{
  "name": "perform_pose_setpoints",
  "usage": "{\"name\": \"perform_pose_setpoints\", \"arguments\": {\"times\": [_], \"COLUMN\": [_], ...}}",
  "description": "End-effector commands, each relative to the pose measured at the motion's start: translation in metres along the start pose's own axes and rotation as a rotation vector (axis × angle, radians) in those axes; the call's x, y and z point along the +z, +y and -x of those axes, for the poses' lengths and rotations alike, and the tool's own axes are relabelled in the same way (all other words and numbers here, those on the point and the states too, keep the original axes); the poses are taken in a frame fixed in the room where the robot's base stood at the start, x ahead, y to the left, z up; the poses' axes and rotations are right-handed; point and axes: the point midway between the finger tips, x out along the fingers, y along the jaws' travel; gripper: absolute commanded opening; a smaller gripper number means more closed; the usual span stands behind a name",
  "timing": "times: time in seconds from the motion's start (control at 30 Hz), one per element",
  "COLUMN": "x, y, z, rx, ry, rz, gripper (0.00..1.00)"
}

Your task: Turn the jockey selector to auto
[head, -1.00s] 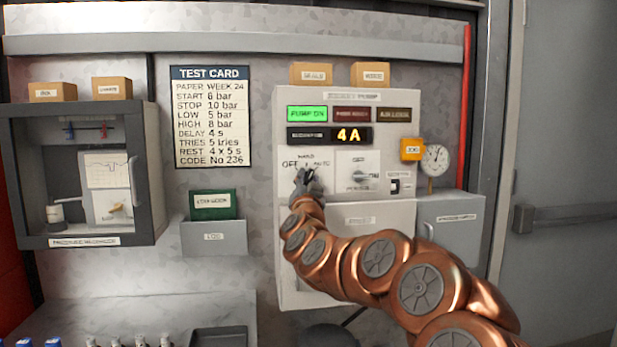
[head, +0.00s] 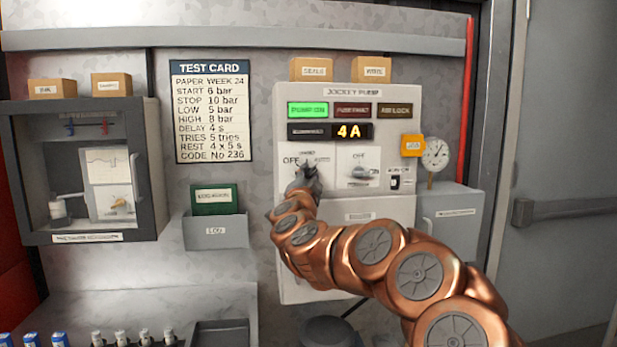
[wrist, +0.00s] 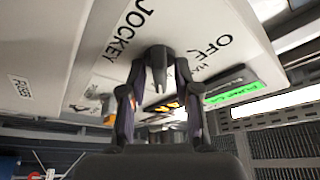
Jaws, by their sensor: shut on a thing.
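The jockey pump panel (head: 347,101) is a pale cabinet on the wall. Its jockey selector (wrist: 158,62) shows in the wrist view as a dark knob beside the JOCKEY and OFF lettering. My gripper (wrist: 160,72) is shut on this knob, with a finger on each side. The OFF label (head: 291,162) shows at the upper left and a small label above. I cannot tell exactly where the knob points.
A second selector (head: 362,172) sits close to the right of my gripper, with a small switch (head: 395,183) beyond it. The pump-on lamp (head: 307,110) is lit green and the display (head: 350,131) reads 4 A. A gauge (head: 435,154) is at the right.

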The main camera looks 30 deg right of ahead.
Motion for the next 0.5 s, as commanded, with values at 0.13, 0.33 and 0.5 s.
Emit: {"name": "perform_pose_setpoints", "arguments": {"times": [0.13,0.33,0.5], "x": [-0.0032,-0.0021,-0.0011], "y": [-0.0017,-0.0014,-0.0011], "z": [-0.0007,-0.0004,0.0000], "rx": [-0.003,-0.003,-0.002], "ry": [0.006,0.004,0.002], "rz": [0.001,0.001,0.001], "gripper": [0.00,0.39,0.39]}}
